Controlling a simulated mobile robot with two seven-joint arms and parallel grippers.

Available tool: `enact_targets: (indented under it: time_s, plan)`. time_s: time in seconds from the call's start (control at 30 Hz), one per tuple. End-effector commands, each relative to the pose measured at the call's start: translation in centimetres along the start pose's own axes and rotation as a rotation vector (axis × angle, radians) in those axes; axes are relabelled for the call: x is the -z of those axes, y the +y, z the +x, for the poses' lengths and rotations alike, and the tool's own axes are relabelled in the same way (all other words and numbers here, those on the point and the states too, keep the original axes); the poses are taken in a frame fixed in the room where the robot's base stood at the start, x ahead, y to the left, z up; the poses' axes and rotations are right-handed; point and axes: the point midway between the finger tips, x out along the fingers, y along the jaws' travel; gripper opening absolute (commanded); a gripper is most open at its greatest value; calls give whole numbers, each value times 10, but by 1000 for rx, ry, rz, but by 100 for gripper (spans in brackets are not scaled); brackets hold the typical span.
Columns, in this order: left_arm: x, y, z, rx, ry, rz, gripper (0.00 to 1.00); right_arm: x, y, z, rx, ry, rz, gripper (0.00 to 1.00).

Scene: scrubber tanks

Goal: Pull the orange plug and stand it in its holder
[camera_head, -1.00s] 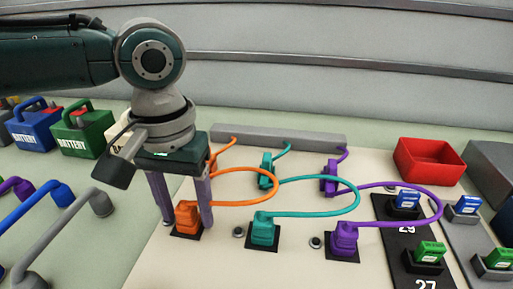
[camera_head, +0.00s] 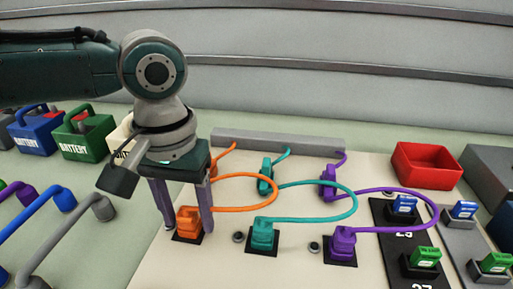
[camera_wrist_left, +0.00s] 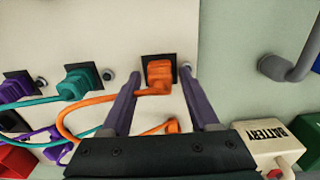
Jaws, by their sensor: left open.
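The orange plug (camera_head: 188,221) sits upright on a black square base (camera_head: 186,238) on the cream panel, with its orange cable looping to the right and back. It also shows in the left wrist view (camera_wrist_left: 160,74). My left gripper (camera_head: 187,226) is open, pointing down, with one purple finger on each side of the plug. In the left wrist view (camera_wrist_left: 160,104) a gap shows between each finger and the plug. A second orange connector (camera_wrist_left: 172,126) shows partly near the gripper body. I cannot make out which part is the holder. My right gripper is not in view.
A teal plug (camera_head: 262,237) and a purple plug (camera_head: 340,244) stand to the right, with their cables looping across the panel. A grey bar (camera_head: 280,139) runs along the back. A red bin (camera_head: 425,166) stands at the right, batteries (camera_head: 82,133) at the left.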

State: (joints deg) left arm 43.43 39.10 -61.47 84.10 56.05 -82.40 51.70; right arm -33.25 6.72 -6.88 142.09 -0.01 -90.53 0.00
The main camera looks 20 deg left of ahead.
Motion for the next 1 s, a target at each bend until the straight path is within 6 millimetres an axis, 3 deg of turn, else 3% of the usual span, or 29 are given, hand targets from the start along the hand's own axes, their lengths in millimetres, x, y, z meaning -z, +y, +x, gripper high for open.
enact_targets:
  time_s: [0.33,0.87,1.0]
  plan:
    - [0,0,0,0,-1,-1,60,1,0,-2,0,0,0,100]
    - [0,0,0,0,-1,-1,0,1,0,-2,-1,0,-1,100]
    - [0,0,0,0,-1,-1,0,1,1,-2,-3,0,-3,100]
